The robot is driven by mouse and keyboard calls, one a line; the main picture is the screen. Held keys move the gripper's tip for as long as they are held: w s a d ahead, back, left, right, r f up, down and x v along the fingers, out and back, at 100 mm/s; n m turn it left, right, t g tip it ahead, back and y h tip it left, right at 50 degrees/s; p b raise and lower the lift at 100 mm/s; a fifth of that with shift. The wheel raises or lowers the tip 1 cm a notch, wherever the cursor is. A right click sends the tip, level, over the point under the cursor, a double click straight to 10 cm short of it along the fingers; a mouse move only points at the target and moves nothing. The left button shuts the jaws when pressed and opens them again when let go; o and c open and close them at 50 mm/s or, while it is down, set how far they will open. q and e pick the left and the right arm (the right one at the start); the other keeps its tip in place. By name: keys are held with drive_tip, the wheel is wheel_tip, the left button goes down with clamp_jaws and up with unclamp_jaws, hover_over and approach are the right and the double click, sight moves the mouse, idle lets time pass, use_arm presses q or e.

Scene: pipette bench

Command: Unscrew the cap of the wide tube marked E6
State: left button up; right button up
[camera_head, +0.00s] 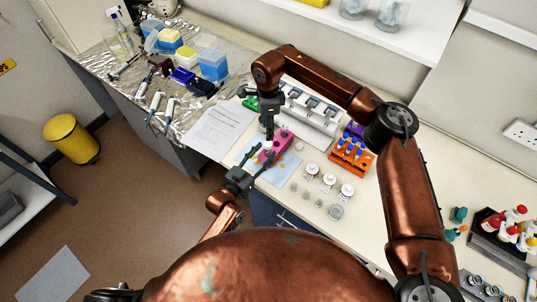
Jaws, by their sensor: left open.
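No marking E6 is legible, so I cannot tell which tube bears it. A pink rack (282,139) stands on a pale blue mat (285,177), with small yellow pieces close to it. My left gripper (246,165) is open at the mat's left edge, its fingers pointing toward the pink rack. My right gripper (269,126) points down just above the rack's upper left end; its fingers look close together, and their grip is too small to make out. An orange rack (346,164) with blue-capped tubes stands to the right. Several white-capped containers (328,181) stand in front of it.
Behind the pink rack stands a long white device (312,112). A purple rack (354,130) is by the orange one. Papers (217,130) lie to the left, before foil with pipettes and boxes. Bottles in a dark rack (508,226) stand far right. My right arm arches over the bench.

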sight(266, 150)
use_arm(q)
drive_tip(key=shift+x, duration=1.6)
drive_tip(key=shift+c, duration=0.5)
clamp_jaws()
